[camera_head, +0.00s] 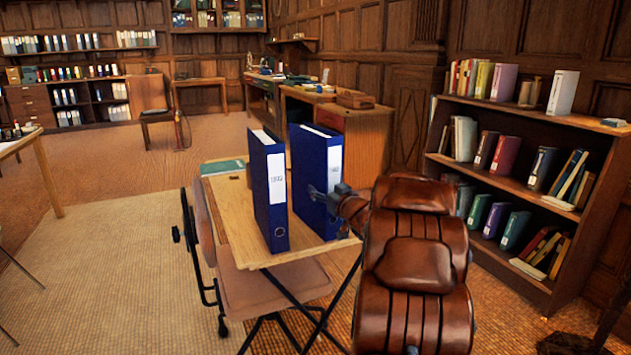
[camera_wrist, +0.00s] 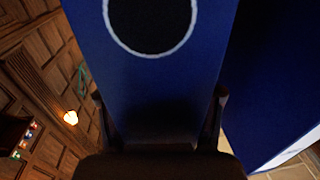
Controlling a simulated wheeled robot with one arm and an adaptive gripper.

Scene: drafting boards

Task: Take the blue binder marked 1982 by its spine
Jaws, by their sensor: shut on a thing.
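Two blue binders stand upright on a small wooden table (camera_head: 230,222) in the head view. The right binder (camera_head: 308,165) has a white spine label, whose marking I cannot read for certain. My gripper (camera_head: 326,198) is shut on the lower part of its spine. In the wrist view this spine (camera_wrist: 150,85), with its round dark finger hole, fills the space between the two fingers of my gripper (camera_wrist: 160,105). The left binder (camera_head: 262,190) stands apart; its label shows a small year that looks like 19-something. I cannot tell whether the held binder is raised off the table.
A green book (camera_head: 222,167) lies at the table's back left. A chair (camera_head: 255,290) stands close against the table. A low bookcase (camera_head: 545,115) is at the right, and a wooden cabinet (camera_head: 365,140) stands behind. Open floor (camera_head: 95,245) lies left.

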